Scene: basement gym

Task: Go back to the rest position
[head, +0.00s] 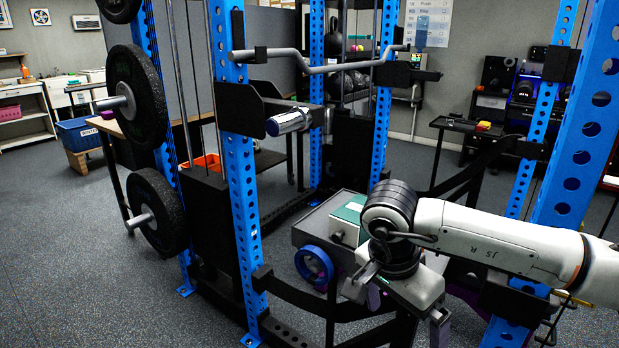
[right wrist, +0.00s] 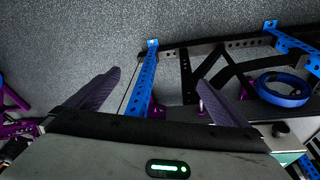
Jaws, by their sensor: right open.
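My right arm comes in from the right of the head view, and its gripper (head: 372,292) hangs low in front of the blue rack. In the right wrist view the right gripper (right wrist: 162,82) has its two dark purple fingers wide apart, with nothing between them. The grey speckled floor and a blue rack post show beyond the fingers. My left gripper is not in view.
A blue power rack (head: 240,190) with black weight plates (head: 137,100) stands close around the right arm. A blue ring (head: 314,264) and a green-and-white box (head: 347,220) are just left of the gripper. Open floor (head: 70,250) lies at left.

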